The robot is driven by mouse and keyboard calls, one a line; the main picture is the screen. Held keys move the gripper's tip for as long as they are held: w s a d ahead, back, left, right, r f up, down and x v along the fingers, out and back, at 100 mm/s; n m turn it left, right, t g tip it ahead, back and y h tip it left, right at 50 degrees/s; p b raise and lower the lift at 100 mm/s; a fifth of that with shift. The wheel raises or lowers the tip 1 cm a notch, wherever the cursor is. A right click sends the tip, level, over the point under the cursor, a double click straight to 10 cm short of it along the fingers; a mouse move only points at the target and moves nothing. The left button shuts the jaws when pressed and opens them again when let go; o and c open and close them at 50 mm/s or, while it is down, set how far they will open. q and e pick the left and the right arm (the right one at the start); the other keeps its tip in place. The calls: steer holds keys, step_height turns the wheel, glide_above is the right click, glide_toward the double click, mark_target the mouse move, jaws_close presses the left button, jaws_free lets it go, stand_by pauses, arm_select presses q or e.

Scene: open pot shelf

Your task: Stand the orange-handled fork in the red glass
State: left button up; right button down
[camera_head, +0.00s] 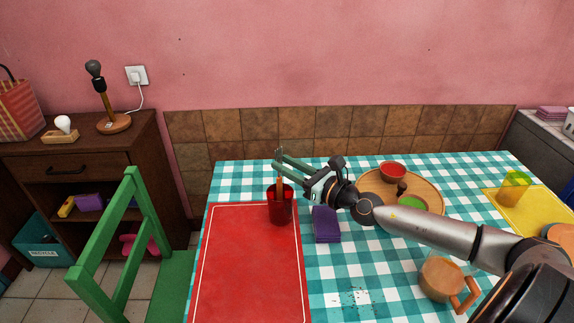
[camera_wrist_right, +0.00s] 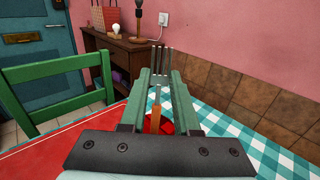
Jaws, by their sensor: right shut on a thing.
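The red glass (camera_head: 280,207) stands upright at the top right corner of the red placemat in the head view. The orange-handled fork (camera_wrist_right: 155,118) is upright with its tines up, between the fingers of my right gripper (camera_head: 279,165). The fork's lower handle is at or inside the glass mouth; whether it touches the bottom is hidden. In the right wrist view, part of the red glass (camera_wrist_right: 167,126) shows below and behind the fork. My right gripper is shut on the fork, just above the glass. My left gripper is not in view.
A red placemat (camera_head: 250,270) lies in front of the glass on the checkered table. A green chair (camera_head: 113,250) is at left.

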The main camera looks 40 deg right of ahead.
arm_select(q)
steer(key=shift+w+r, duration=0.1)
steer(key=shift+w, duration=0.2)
arm_select(e)
steer(key=c, duration=0.6)
jaws_free()
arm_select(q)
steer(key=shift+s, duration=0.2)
arm_select(e)
steer(key=shift+o, duration=0.2)
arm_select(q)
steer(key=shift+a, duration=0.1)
